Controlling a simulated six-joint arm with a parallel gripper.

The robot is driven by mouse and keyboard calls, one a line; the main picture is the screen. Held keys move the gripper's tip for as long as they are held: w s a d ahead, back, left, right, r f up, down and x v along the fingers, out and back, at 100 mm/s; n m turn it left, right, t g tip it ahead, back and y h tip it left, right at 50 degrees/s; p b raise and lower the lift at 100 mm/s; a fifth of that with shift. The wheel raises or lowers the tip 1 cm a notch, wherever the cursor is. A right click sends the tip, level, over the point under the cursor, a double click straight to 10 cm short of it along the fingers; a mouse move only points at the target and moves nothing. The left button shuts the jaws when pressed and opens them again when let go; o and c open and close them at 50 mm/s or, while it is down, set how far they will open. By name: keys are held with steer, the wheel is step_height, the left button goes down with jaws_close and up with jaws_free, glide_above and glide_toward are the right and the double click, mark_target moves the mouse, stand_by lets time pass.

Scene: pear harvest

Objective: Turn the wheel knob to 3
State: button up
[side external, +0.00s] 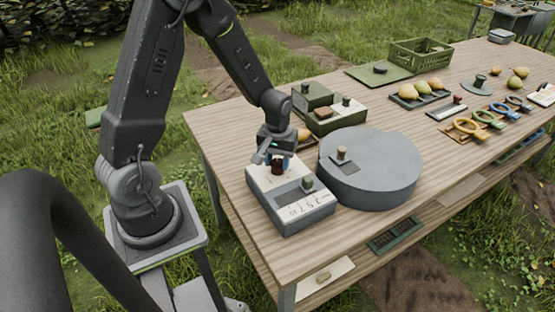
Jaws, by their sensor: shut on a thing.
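A pale control box (262,187) with a grey front panel stands near the left front of the wooden table. Small printed figures run along its front right, too small to read surely. My gripper (277,160) points down over the box's back part and is shut on a dark reddish knob (277,169) there. The fingers partly hide the knob, and its pointer or setting cannot be made out. A small green knob (308,183) stands on the right of the same box, apart from my gripper.
A large grey round drum (385,172) stands close to the box's right. Behind are green boxes (318,98), a tray of pears (419,101) and a green crate (411,59). Colored ring-handled tools (468,126) lie at right. Bare table (235,125) shows left of the green boxes.

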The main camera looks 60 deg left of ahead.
steer(key=m, duration=0.6)
steer(key=shift+m, duration=0.3)
steer(key=m, duration=1.3)
steer(key=shift+m, duration=0.3)
steer(key=m, duration=0.6)
steer(key=shift+m, duration=0.4)
steer(key=o, duration=0.9)
